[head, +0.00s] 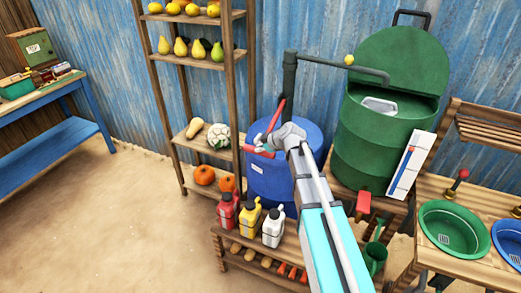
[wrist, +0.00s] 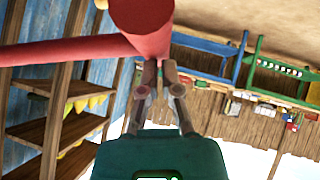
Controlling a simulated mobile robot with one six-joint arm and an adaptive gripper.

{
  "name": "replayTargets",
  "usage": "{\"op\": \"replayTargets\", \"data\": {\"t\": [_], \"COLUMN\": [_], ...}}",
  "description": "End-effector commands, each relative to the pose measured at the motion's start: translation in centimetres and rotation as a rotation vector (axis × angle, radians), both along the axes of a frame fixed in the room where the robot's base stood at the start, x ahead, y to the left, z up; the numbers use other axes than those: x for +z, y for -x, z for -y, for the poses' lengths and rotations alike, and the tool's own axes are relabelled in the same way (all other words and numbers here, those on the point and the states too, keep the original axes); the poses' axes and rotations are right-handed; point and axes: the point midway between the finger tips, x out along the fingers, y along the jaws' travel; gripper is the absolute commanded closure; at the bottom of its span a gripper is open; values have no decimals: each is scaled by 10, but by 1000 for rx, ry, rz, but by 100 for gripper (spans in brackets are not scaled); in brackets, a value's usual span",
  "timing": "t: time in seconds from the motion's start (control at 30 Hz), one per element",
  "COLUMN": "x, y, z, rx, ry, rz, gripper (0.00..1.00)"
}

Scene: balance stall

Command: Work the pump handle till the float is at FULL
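The red pump handle (head: 276,116) slopes down over the blue barrel (head: 283,176), with a thick red grip at its lower end. My gripper (head: 268,143) is at this grip. In the wrist view the red grip (wrist: 143,28) is large and lies just beyond my fingertips (wrist: 160,66). The fingertips are close together, and the grip is wider than the gap between them. Whether they touch it is unclear. The white gauge board (head: 410,165) by the green tank (head: 375,145) has a blue strip; its float and marks are too small to read.
A grey pipe (head: 340,64) runs from the pump to the green tank. Red, yellow and white jugs (head: 249,217) stand on the low bench in front of the barrel. A produce shelf (head: 193,62) stands left of it. The sandy floor (head: 100,215) at the left is clear.

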Motion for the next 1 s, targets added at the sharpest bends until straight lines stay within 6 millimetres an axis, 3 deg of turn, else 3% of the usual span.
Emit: {"op": "replayTargets", "data": {"t": [0.63, 1.0], "x": [-9, 5], "y": [0, 4], "z": [17, 16], "rx": [-13, -16], "ry": [11, 9], "rz": [-11, -7], "gripper": [100, 100]}}
